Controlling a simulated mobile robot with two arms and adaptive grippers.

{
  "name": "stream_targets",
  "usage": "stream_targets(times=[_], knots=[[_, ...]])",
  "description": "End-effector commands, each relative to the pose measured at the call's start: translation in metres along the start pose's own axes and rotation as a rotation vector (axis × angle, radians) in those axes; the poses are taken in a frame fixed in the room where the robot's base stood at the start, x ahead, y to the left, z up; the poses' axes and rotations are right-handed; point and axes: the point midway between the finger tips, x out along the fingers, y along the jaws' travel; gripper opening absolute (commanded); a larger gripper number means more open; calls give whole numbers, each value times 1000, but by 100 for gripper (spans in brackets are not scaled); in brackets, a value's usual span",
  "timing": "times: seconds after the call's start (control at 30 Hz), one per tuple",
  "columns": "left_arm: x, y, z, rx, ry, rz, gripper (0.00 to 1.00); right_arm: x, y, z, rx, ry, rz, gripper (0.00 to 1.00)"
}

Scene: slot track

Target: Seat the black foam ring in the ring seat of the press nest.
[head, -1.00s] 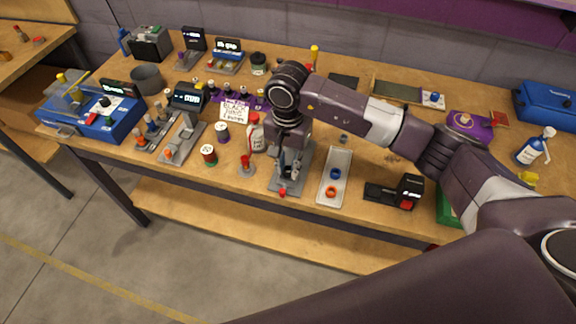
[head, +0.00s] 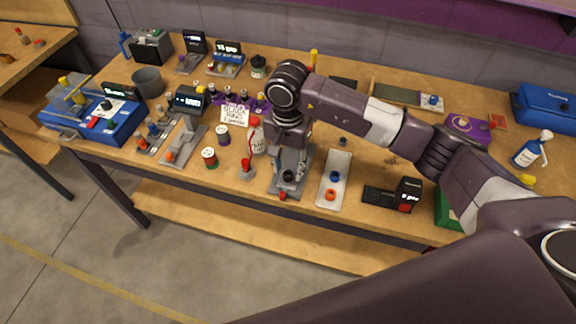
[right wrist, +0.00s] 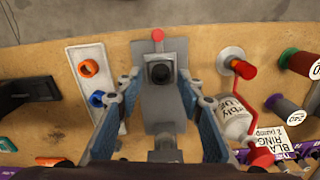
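The grey press nest (head: 274,187) stands near the front edge of the table, under my right gripper (head: 290,150). A black ring-shaped piece (head: 288,176) sits upright on its front part; it also shows in the right wrist view (right wrist: 160,72). I cannot tell whether it is fully down in the seat. In the right wrist view my right gripper (right wrist: 158,103) is open, its blue-padded fingers apart on either side of the nest, with nothing between the tips. The ring lies beyond the fingertips, apart from them. My left gripper is not in view.
A pale tray (head: 326,203) with an orange ring (head: 330,195) and a blue ring (head: 335,176) lies right of the nest. A red-handled stand (head: 247,170) and a white bottle (right wrist: 232,118) stand on its other side. A black display device (head: 405,195) is farther right.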

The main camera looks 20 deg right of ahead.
Motion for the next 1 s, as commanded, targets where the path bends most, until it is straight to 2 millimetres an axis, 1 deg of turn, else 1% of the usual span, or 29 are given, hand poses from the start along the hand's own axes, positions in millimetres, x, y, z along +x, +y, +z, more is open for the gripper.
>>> stream_targets(times=[0.03, 0.1, 0.3, 0.43, 0.53, 0.63, 1.0], knots=[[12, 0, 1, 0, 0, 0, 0, -12, -3, -4, -2, 11, -12, 35], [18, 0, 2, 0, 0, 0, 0, -29, -3, -4, -1, 12, -12, 35], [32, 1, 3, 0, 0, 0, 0, -75, -2, -3, -1, 10, -10, 35], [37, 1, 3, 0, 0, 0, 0, -96, -2, -2, -1, 7, -8, 35], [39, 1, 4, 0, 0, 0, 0, -106, -1, -2, -1, 6, -6, 35], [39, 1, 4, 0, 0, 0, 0, -111, -1, -1, 0, 6, -6, 35], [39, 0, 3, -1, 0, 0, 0, -112, -1, -1, 0, 5, -5, 35]])
